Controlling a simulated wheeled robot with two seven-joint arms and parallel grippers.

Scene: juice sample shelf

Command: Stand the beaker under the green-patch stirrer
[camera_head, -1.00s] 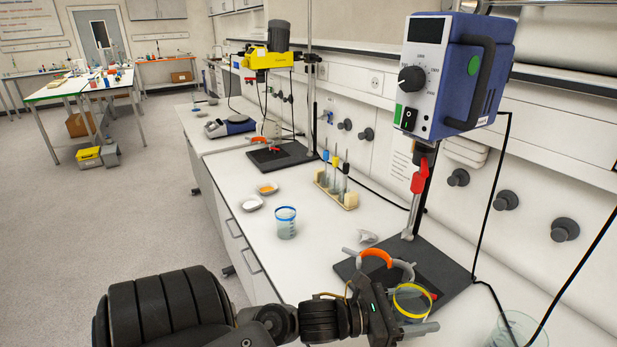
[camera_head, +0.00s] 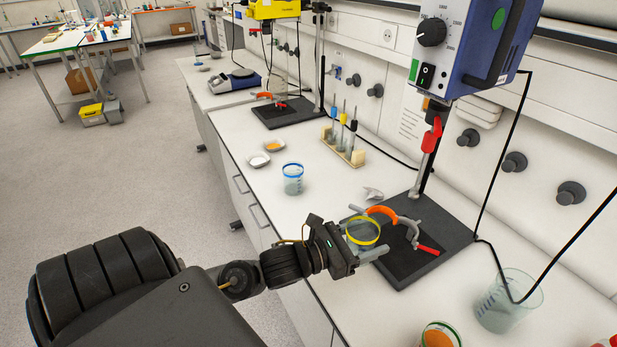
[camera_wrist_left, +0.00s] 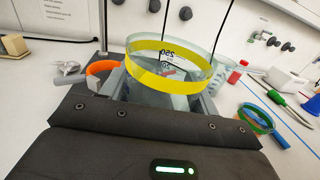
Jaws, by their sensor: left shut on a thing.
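My left gripper (camera_head: 366,250) is shut on a beaker with a yellow band (camera_head: 354,242). In the head view the beaker appears at the left edge of the stirrer's black base plate (camera_head: 448,238), next to the clamp. Whether it touches the plate I cannot tell. The beaker looks upright and also shows in the left wrist view (camera_wrist_left: 168,92), with markings on its glass. The blue stirrer (camera_head: 462,50) with a round green patch (camera_head: 498,18) is on a stand above the plate. The orange clamp (camera_head: 381,211) sits beside the beaker. My right gripper is out of view.
A blue-banded beaker (camera_head: 292,180), two small dishes and a test-tube rack (camera_head: 343,148) stand farther back. A yellow stirrer (camera_head: 268,8) is beyond them. A large glass beaker (camera_head: 508,302) and an orange-filled container (camera_head: 438,336) stand at front right.

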